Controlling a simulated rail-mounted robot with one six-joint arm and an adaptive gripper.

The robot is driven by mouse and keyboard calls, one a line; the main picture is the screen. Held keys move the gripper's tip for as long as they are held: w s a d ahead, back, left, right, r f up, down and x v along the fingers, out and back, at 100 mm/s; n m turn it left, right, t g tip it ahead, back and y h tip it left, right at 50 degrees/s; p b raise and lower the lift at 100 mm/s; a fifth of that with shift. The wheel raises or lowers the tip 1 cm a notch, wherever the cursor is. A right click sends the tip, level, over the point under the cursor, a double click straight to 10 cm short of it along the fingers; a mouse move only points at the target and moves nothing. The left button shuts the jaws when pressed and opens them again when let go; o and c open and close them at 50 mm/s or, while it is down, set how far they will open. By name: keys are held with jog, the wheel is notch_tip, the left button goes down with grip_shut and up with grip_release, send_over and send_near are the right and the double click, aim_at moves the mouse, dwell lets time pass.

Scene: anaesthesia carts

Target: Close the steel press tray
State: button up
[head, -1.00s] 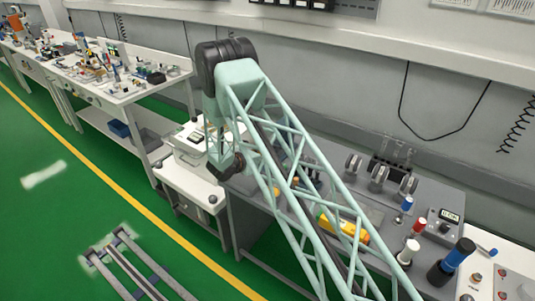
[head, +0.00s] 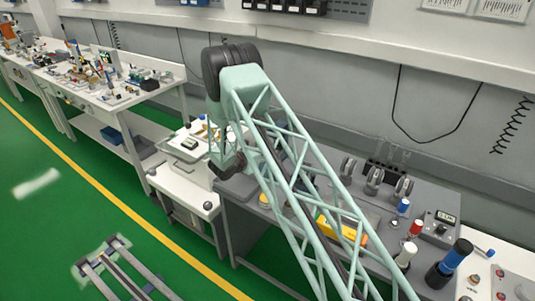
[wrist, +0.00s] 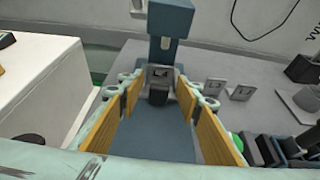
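In the wrist view, my gripper (wrist: 159,104) has its two yellow-sided fingers spread apart, with nothing clamped between them. A blue-grey press (wrist: 170,20) stands upright straight ahead, with its blue-grey bed (wrist: 152,138) running back toward me between the fingers. A small silver steel piece with a dark block in front, which looks like the press tray (wrist: 160,74), sits at the foot of the column, beyond the fingertips. I cannot tell whether it is touched or how far out it is. In the head view my arm hides the press, and the fingers cannot be made out.
The grey bench (head: 320,165) carries grey round-topped fixtures (head: 375,176), a yellow object (head: 340,228), a meter (head: 440,222) and a blue-topped black cylinder (head: 450,262). A white cart with a device (head: 185,150) stands to the left.

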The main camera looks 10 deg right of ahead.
jog(key=shift+v, duration=5.95)
jog(key=shift+r, duration=0.1)
